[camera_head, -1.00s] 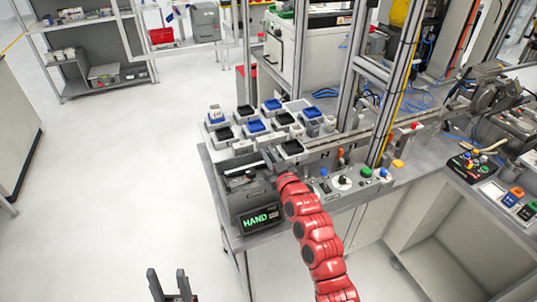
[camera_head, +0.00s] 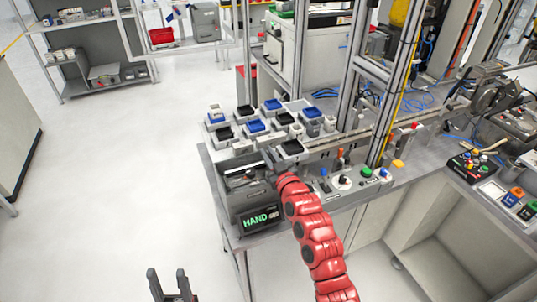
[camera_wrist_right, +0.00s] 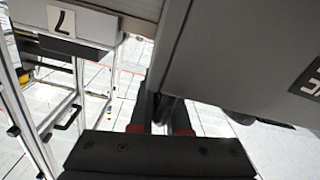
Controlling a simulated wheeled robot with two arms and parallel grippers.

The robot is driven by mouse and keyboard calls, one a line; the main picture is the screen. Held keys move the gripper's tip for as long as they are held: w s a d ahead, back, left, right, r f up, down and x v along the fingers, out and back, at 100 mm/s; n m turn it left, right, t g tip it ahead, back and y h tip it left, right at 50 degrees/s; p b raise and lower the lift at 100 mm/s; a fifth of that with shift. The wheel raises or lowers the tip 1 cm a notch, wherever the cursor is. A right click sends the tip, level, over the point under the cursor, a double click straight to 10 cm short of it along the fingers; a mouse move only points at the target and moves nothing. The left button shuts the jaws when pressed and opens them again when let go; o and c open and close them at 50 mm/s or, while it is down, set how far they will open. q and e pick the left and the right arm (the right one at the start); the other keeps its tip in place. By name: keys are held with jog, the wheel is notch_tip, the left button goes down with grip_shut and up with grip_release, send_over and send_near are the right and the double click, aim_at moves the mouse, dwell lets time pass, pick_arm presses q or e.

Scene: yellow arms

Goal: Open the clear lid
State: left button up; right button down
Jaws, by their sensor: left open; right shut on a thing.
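The grey machine box (camera_head: 248,198) with a green "HAND" display stands on the near left corner of the bench. The clear lid (camera_head: 243,172) is at its top and is hard to make out; darker parts show in the opening below it. My right gripper is at the box's right upper edge, mostly hidden behind the red wrist in the head view. In the right wrist view its dark fingers (camera_wrist_right: 163,112) are closed on a thin edge beside the grey housing, seemingly the clear lid's. My left gripper (camera_head: 167,272) is open and empty over the floor, low in the head view.
Small blue and black bins (camera_head: 256,126) stand on the bench behind the box. A panel of knobs and buttons (camera_head: 345,182) lies to its right. The metal post (camera_head: 350,85) rises farther back. The floor left of the bench is clear.

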jog(key=shift+r+n+b, duration=0.4)
jog(key=shift+b, duration=0.35)
jog(key=r+n+b, duration=0.1)
jog(key=a+r+n+b, duration=0.2)
jog(key=r+b, duration=0.1)
jog(key=shift+s, duration=0.35)
jog(key=s+a+r+n, duration=0.2)
jog(key=a+r+n, duration=0.2)
jog(key=a+n, duration=0.2)
jog(key=s+a+r+n+b, duration=0.1)
jog(key=s+a+r+n, duration=0.2)
jog(key=a+n, duration=0.3)
jog(key=shift+s+a+r+n, duration=0.25)
jog(key=shift+a+r+n, duration=0.15)
jog(key=shift+a, duration=2.1)
